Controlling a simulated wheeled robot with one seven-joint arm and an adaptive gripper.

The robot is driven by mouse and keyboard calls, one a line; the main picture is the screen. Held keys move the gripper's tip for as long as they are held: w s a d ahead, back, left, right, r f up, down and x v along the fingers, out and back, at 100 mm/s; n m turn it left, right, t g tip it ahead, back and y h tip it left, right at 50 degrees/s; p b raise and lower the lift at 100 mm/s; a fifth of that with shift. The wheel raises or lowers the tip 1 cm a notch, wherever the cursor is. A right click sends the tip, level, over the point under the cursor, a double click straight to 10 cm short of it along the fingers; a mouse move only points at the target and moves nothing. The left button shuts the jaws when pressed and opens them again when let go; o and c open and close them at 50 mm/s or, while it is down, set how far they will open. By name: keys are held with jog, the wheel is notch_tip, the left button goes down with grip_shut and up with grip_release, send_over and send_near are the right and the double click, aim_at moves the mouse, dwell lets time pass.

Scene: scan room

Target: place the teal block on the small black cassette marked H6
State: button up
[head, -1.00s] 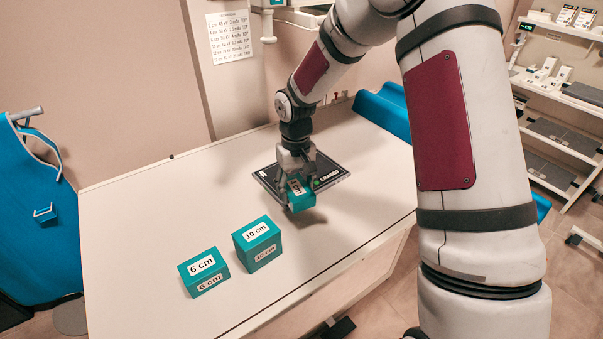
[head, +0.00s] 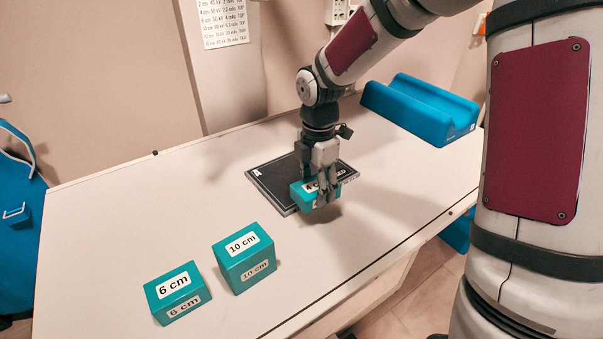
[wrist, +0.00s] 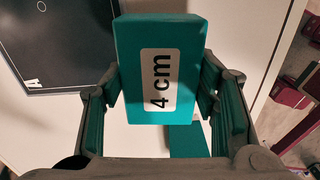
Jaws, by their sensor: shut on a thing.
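My gripper (head: 324,188) is shut on a teal block (head: 303,198) labelled 4 cm. The block also shows in the wrist view (wrist: 160,32), between the two fingers with its label facing the camera. In the head view the block is in front of the near edge of a flat black cassette (head: 270,182) and overlaps it in the picture. I cannot tell whether it touches the cassette. The cassette lies flat on the white table, and in the wrist view it is at upper left (wrist: 50,75). Its H6 marking is not readable; the gripper and block hide part of it.
Two more teal blocks, labelled 6 cm (head: 160,307) and 10 cm (head: 228,273), stand at the front left of the white table (head: 110,225). A blue cradle-shaped cushion (head: 420,108) lies at the back right. The table between the blocks and cassette is clear.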

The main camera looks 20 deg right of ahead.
jog(key=w, duration=0.5)
jog(key=w+f, duration=0.1)
jog(key=w, duration=0.4)
jog(key=w+d+b, duration=0.1)
jog(key=w, duration=0.5)
jog(key=shift+d+f, duration=0.1)
jog(key=shift+f, duration=1.85)
jog(key=shift+f, duration=0.2)
jog(key=o, duration=1.3)
jog(key=shift+o, duration=0.3)
notch_tip(320, 180, up, 8)
jog(key=shift+s+f, duration=0.1)
jog(key=shift+s, duration=0.05)
